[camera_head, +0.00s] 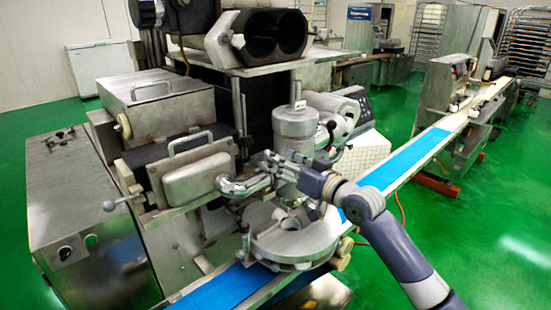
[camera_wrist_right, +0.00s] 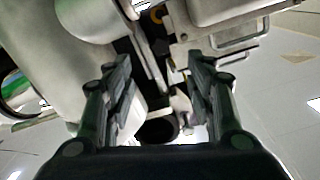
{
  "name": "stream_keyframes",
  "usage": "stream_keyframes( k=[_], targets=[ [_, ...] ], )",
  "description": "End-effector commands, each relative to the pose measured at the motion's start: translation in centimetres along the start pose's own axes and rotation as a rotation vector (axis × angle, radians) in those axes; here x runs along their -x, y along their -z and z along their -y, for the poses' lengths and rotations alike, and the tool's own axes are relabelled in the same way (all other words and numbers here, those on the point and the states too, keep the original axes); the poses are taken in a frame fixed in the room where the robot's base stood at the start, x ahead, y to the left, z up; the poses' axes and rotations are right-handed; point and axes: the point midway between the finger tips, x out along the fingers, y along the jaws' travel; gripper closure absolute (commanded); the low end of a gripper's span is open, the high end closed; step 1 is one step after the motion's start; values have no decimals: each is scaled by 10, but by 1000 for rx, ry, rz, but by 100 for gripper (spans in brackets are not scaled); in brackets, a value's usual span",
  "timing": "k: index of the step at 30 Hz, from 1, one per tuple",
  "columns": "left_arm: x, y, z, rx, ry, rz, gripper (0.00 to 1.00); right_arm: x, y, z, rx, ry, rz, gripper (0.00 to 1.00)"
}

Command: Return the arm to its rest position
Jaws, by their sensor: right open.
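My right arm comes in from the lower right of the head view, and its gripper (camera_head: 268,172) is in front of the encrusting machine (camera_head: 200,170), close to the bent metal pipe (camera_head: 238,186) and the upright cylinder (camera_head: 296,128). I cannot tell whether it touches either. In the right wrist view my right gripper (camera_wrist_right: 158,75) has its two fingers spread apart with nothing held between them. Metal machine parts show beyond the fingers. My left gripper is in neither view.
A blue conveyor belt (camera_head: 405,158) runs diagonally below the cylinder and the round metal disc (camera_head: 290,238). A grey cabinet (camera_head: 85,215) stands at the left, and a second machine (camera_head: 447,100) at the right. Green floor (camera_head: 480,230) is open at the right.

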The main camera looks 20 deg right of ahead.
Motion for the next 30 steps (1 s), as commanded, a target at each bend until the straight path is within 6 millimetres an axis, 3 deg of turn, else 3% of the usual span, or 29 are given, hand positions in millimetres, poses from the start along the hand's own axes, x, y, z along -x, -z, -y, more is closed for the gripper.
stream_keyframes(
  k=[5, 8, 11, 14, 18, 21, 25, 30],
  targets=[
    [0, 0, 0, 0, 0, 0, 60, 0, -2, 0, 0, 0, 4, 50],
    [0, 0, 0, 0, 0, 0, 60, 3, -21, 4, 7, -3, 41, 50],
    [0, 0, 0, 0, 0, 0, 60, 12, -66, 14, 29, -14, 133, 50],
    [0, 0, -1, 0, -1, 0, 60, 34, -132, 28, 62, -35, 275, 50],
    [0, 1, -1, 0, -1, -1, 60, 87, -223, 49, 114, -81, 502, 50],
    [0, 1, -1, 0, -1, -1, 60, 135, -275, 62, 143, -124, 659, 50],
    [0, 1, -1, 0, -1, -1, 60, 198, -321, 74, 164, -186, 840, 50],
    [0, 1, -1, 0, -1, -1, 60, 266, -350, 84, 171, -259, 1016, 50]
  ],
)
